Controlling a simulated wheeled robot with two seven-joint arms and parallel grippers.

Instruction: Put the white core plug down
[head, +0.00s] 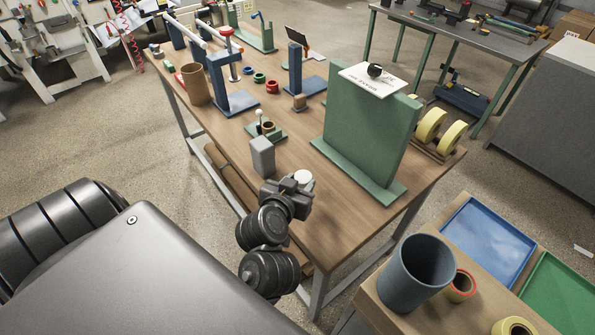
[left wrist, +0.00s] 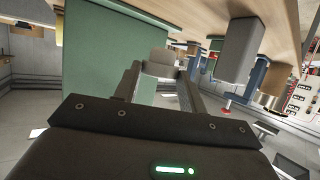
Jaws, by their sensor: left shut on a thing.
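The white core plug (head: 304,178) is a short pale cylinder at the near side of the wooden workbench (head: 350,225). My left gripper (head: 298,184) is shut on it. In the left wrist view the plug (left wrist: 160,63) sits between the two fingertips of my left gripper (left wrist: 158,76), close to the bench surface. I cannot tell whether the plug touches the bench. The fingers and wrist hide part of the plug in the head view. My right gripper is not in view.
A grey block (head: 262,157) stands just left of my left gripper. A tall green panel (head: 365,130) stands to its right. A blue-grey bin (head: 414,272) and blue tray (head: 487,240) are at the lower right. Bare bench top lies between gripper and panel.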

